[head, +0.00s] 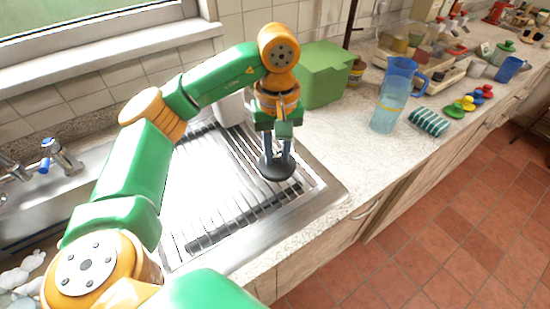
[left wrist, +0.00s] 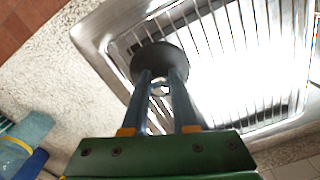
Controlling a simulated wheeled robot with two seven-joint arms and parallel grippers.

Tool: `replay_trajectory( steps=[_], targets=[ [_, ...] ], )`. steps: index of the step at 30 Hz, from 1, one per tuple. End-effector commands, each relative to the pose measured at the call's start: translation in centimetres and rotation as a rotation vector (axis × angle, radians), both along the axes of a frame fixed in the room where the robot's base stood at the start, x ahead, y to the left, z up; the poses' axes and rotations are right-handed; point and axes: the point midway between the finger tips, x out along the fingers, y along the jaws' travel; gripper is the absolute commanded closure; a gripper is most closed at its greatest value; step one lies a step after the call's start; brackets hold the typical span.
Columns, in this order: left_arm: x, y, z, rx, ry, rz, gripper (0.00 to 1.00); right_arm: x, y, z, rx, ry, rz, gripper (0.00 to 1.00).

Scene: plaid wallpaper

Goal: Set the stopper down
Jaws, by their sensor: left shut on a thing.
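The stopper is a dark round disc (head: 277,168) in the head view. It also shows in the left wrist view (left wrist: 160,58), at the ends of the fingers. My left gripper (head: 276,153) is shut on the stopper, with the fingers pointing down at its middle. The stopper is over the ribbed metal drainboard (head: 205,190), near its right side. I cannot tell whether it touches the drainboard. My right gripper is not in view.
A green box (head: 322,75) stands behind the gripper. A blue pitcher (head: 392,95) and a striped cloth (head: 429,121) are on the counter to the right. Several dishes and small items crowd the counter's far end. Speckled counter (head: 335,150) between drainboard and pitcher is clear.

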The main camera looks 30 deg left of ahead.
Motion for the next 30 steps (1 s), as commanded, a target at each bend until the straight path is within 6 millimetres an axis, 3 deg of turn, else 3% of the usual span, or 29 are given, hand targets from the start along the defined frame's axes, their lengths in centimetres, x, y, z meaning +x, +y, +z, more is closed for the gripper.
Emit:
replay_trajectory(
  steps=[3, 7, 18, 19, 22, 30],
  targets=[
    [1.1, 0.7, -1.3, 0.003, 0.003, 0.003, 1.00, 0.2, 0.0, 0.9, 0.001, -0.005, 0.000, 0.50],
    [1.1, 0.6, -3.9, 0.002, 0.001, -0.001, 1.00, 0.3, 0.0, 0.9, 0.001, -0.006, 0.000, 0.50],
    [1.1, 0.5, -4.7, 0.001, -0.004, 0.000, 1.00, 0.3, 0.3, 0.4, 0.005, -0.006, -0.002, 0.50],
    [1.1, 0.5, -4.7, 0.001, -0.004, 0.000, 0.71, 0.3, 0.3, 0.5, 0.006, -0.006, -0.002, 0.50],
    [1.1, 0.5, -4.6, 0.001, -0.004, 0.000, 0.44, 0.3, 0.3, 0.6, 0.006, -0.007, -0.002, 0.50],
    [1.1, 0.5, -4.5, 0.001, -0.004, 0.000, 0.43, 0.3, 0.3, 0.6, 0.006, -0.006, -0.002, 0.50]
  ],
)
